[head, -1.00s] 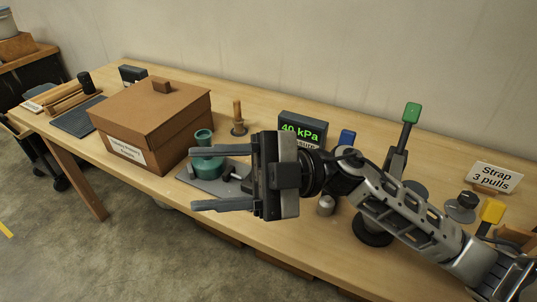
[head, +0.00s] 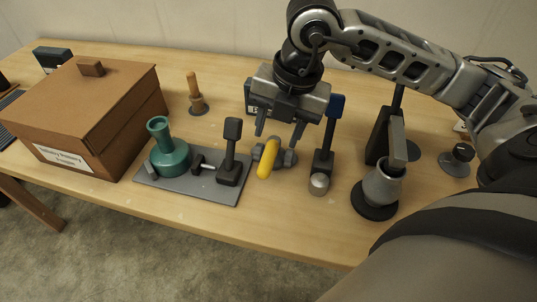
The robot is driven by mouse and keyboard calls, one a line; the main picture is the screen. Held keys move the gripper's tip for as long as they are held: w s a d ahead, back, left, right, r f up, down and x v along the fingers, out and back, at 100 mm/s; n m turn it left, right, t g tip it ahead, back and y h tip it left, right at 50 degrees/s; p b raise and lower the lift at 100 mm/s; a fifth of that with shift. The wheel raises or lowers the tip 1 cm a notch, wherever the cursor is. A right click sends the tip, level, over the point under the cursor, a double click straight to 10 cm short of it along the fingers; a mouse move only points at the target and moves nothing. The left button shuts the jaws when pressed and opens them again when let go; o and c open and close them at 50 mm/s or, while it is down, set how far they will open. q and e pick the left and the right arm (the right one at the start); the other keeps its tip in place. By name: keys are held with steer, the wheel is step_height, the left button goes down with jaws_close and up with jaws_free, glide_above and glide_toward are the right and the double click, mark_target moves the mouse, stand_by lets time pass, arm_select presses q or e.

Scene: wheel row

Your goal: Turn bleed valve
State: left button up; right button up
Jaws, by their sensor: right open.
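A grey fitting with a yellow handle (head: 268,158) stands on the bench and looks like a valve; no label names it as the bleed valve. A small black T-shaped handle (head: 203,166) is on the grey plate (head: 190,193), between a teal flask-shaped vessel (head: 169,158) and a black upright lever (head: 230,152). My right gripper (head: 280,131) points down just above the yellow handle in the picture. Its two fingers are apart with nothing between them. Whether they touch the handle is hard to tell. My left gripper is out of view.
A brown lidded box (head: 85,105) stands at the left. A wooden peg (head: 195,92) stands behind. The bench's front strip (head: 280,232) is clear.

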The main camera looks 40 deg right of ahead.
mark_target(268, 159)
steer(key=f, duration=0.2)
steer(key=w+f, duration=0.1)
steer(key=f, duration=0.2)
steer(key=a+f, duration=0.1)
steer(key=f, duration=0.2)
steer(key=shift+w, duration=0.15)
steer(key=shift+c, duration=0.4)
jaws_close()
